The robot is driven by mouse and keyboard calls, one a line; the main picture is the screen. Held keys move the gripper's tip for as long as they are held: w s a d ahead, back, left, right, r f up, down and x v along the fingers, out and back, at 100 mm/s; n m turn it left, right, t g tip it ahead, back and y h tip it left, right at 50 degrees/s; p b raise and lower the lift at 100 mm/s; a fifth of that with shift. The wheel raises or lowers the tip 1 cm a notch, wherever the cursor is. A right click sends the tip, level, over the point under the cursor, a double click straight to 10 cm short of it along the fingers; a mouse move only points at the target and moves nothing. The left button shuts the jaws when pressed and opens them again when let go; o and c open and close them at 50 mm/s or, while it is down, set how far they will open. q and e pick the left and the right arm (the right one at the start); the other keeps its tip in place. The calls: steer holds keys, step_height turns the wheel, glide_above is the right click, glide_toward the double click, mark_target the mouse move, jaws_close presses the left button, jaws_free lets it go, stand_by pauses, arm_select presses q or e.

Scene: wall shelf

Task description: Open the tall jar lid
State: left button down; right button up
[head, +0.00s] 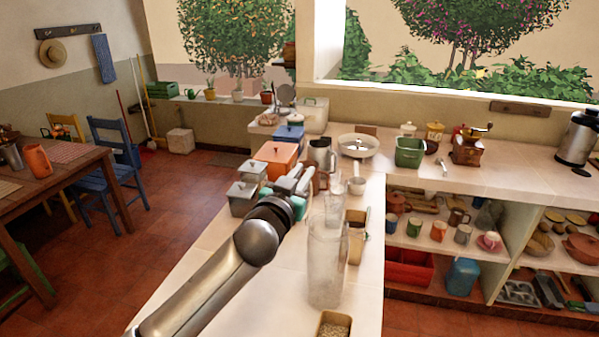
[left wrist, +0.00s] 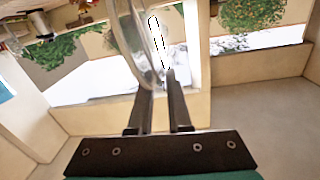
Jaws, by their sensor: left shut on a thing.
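A tall clear glass jar (head: 327,265) stands upright on the pale counter, right of my left arm. I cannot make out a separate lid on it in the head view. My left gripper (head: 298,183) is behind and left of the jar, with its fingers pointing away from me. In the left wrist view the gripper (left wrist: 158,82) has its fingers close together, beside a clear curved glass piece (left wrist: 130,45) with a rounded rim. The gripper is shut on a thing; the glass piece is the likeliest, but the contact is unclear. My right gripper is not in view.
An orange box (head: 274,160), grey lidded tins (head: 243,199) and a metal mug (head: 321,154) crowd the counter near the gripper. A tan container (head: 355,238) stands right of the jar. A small tub (head: 333,326) is at the near edge. Bare counter lies left of the jar.

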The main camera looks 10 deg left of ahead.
arm_select(q)
steer(key=shift+a, duration=0.1)
steer(key=c, duration=1)
jaws_free()
steer(key=shift+c, duration=0.2)
steer(key=shift+s, duration=0.1)
steer(key=s+a+b, duration=0.1)
steer(key=s, duration=1.4)
steer(key=shift+a+b, duration=0.35)
